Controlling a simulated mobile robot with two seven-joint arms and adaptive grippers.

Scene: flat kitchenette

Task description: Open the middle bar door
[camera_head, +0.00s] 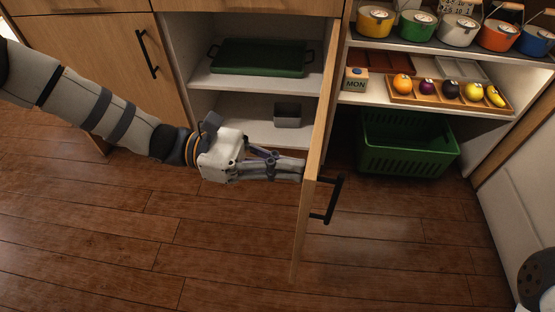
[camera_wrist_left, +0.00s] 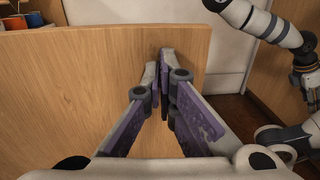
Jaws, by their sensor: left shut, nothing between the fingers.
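The middle bar door (camera_head: 313,160) stands swung wide open, seen nearly edge-on in the head view. Its black bar handle (camera_head: 333,199) is on the face turned to the right. My left gripper (camera_head: 303,169) is shut and empty, with its fingertips at the door's inner face. In the left wrist view the shut fingers (camera_wrist_left: 166,55) are in front of the wooden door panel (camera_wrist_left: 80,90); I cannot tell whether they touch it. The open cabinet shows a green tray (camera_head: 258,58) on its upper shelf and a small grey box (camera_head: 288,115) below.
Another closed door with a black handle (camera_head: 147,54) is at the left. Right of the open door are shelves with colored pots (camera_head: 416,25), a fruit tray (camera_head: 450,98) and a green crate (camera_head: 408,143). The wooden floor (camera_head: 190,245) in front is clear.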

